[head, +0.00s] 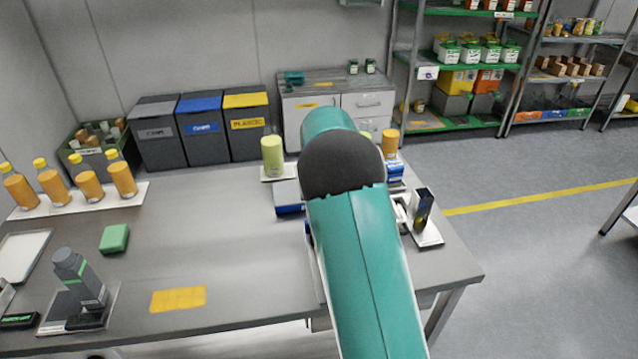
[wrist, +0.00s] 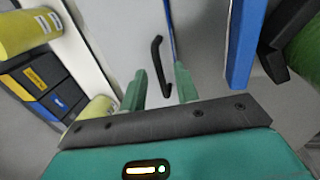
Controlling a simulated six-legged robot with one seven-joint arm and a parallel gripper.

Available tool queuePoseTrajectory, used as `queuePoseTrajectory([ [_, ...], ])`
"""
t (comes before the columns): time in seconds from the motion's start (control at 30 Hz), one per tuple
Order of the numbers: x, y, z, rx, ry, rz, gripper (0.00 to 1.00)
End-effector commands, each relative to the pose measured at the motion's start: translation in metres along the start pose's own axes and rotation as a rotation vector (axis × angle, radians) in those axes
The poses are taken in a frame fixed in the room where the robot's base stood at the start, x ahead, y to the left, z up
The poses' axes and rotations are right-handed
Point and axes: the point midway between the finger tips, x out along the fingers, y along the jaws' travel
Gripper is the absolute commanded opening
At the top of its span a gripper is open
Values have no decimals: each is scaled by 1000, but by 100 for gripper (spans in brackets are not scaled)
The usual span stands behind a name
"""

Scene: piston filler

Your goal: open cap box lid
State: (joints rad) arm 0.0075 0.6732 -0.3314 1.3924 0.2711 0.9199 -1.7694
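The cap box (head: 288,208) is a blue box with a pale grey lid (head: 286,190), on the table left of my arm in the head view. Part of it is hidden by my arm. In the wrist view, a pale grey panel that looks like the lid (wrist: 120,35) carries a black bar handle (wrist: 158,62), with a blue edge along its right side. My gripper (wrist: 160,88) is open, its two green fingers apart. The handle's lower end appears between the fingers; I cannot tell whether they touch it. My arm hides the gripper in the head view.
A yellow-green cylinder (head: 272,156) stands on a white base behind the box. A dark upright item (head: 423,207) stands right of my arm. A blue piece (wrist: 243,45) is close at right in the wrist view. The table's middle (head: 220,240) is mostly clear.

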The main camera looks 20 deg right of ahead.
Motion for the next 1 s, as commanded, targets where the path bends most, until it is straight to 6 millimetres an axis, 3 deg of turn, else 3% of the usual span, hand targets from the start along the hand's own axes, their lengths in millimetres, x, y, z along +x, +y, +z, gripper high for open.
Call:
queuePoseTrajectory([
  [0.2, 0, 0, 0, 0, 0, 0, 31],
  [0.37, 0, 0, 0, 0, 0, 0, 1],
  [0.4, 0, 0, 0, 0, 0, 0, 0],
  [1.0, -4, 5, -1, -1, 1, 3, 0],
])
